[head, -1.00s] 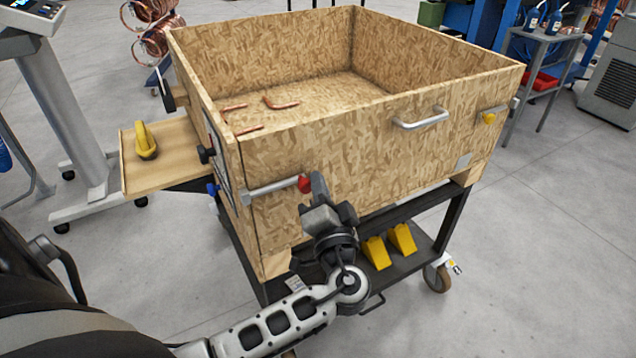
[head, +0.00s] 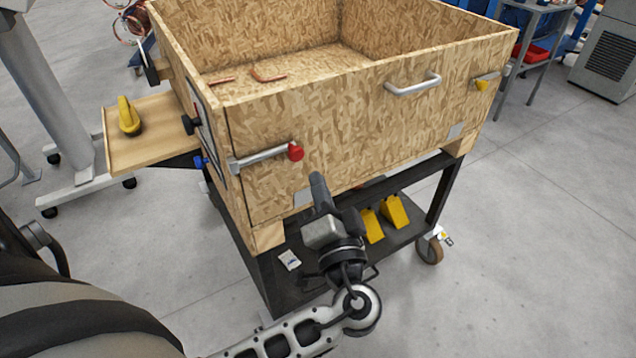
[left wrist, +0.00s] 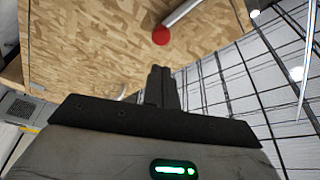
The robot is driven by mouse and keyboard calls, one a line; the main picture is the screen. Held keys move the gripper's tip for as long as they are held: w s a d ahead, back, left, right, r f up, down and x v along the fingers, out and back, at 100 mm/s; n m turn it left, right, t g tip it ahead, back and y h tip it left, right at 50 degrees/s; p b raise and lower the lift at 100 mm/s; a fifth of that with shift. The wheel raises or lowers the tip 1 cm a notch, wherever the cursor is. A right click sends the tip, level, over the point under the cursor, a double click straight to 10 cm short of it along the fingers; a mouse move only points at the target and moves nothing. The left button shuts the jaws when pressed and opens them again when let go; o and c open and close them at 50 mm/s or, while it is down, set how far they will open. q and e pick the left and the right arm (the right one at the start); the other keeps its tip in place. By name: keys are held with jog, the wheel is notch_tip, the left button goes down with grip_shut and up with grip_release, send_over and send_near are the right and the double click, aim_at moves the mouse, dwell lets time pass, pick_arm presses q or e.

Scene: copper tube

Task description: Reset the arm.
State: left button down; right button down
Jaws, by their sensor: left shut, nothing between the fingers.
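My left gripper (head: 318,182) is shut and empty in the head view. It stands in front of the wooden crate, below and right of the red knob (head: 295,151) on the metal latch bar (head: 260,158), apart from it. In the left wrist view the shut fingers (left wrist: 160,75) point up toward the crate wall, and the red knob (left wrist: 161,35) is beyond their tips. My left arm (head: 300,335) comes in from the bottom. My right gripper is not in view.
The open chipboard crate (head: 340,120) sits on a dark wheeled cart (head: 290,280) and holds copper tubes (head: 268,75). A silver handle (head: 412,86) is on its front. A side shelf (head: 155,140) bears a yellow object (head: 129,116). Yellow wedges (head: 393,211) lie on the lower shelf.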

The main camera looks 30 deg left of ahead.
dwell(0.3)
pick_arm(q)
jog(key=s+a+f+n+g+h, duration=0.2)
jog(key=s+a+f+g+h, duration=0.2)
jog(key=s+f+g+h, duration=0.5)
jog(key=s+d+f+m+g+h, duration=0.1)
jog(key=s+d+f+m+h, duration=0.1)
jog(key=s+d+f+h, duration=0.5)
jog(key=w+d+f+t+h, duration=0.1)
jog(key=w+d+f+t, duration=0.2)
jog(key=w+d+t, duration=0.2)
jog(key=shift+w+t+h, duration=0.25)
jog(key=shift+t+h, duration=0.15)
jog(key=shift+t, duration=0.3)
jog(key=shift+f, duration=0.1)
dwell(0.9)
